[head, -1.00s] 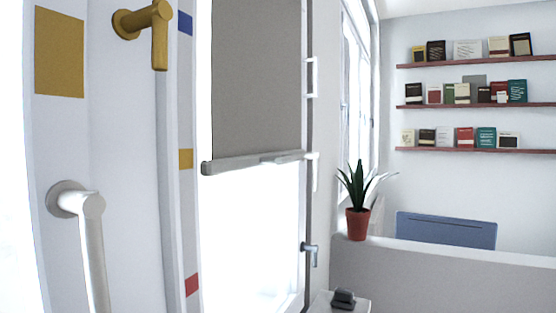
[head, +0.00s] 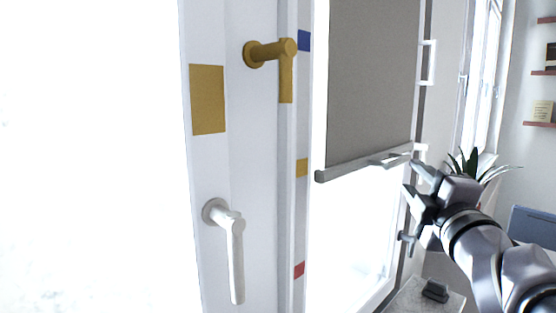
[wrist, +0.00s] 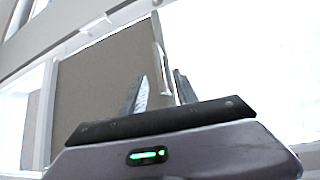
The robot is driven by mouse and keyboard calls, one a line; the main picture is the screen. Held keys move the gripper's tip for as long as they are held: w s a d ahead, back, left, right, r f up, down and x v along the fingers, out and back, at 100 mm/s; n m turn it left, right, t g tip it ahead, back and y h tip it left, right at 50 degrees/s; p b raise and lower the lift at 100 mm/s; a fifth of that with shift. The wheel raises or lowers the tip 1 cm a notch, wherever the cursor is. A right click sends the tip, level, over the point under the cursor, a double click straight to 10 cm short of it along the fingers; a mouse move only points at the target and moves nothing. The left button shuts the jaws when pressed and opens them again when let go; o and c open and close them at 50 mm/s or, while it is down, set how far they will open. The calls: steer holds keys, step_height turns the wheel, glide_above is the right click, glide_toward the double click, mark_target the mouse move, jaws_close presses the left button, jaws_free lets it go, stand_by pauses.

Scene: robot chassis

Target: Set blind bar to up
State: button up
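The blind bar (head: 345,171) is a pale grey rail along the lower edge of the grey blind (head: 370,75), with a small handle near its right end. The blind hangs partway down the window, with bright glass below. My gripper (head: 411,178) is open, with its fingers just below and right of the bar's right end in the head view. In the wrist view my fingers (wrist: 160,90) are spread, with the blind (wrist: 105,75) behind them. A pale strip (wrist: 160,58) at the blind's right edge there seems to be the bar. I cannot tell whether the fingers touch it.
A yellow lever handle (head: 287,75) and a white one (head: 236,260) are on the panel at left. A white pull (head: 429,62) is on the frame right of the blind. A plant (head: 475,165) and a small dark object (head: 435,291) on a ledge are at right.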

mark_target(400, 163)
steer(key=w, duration=0.3)
steer(key=w+r, duration=0.1)
steer(key=w, duration=0.1)
steer(key=w+d, duration=0.1)
steer(key=w, duration=0.2)
steer(key=shift+w+r, duration=0.15)
steer(key=shift+w, duration=0.2)
jaws_close()
stand_by(0.9)
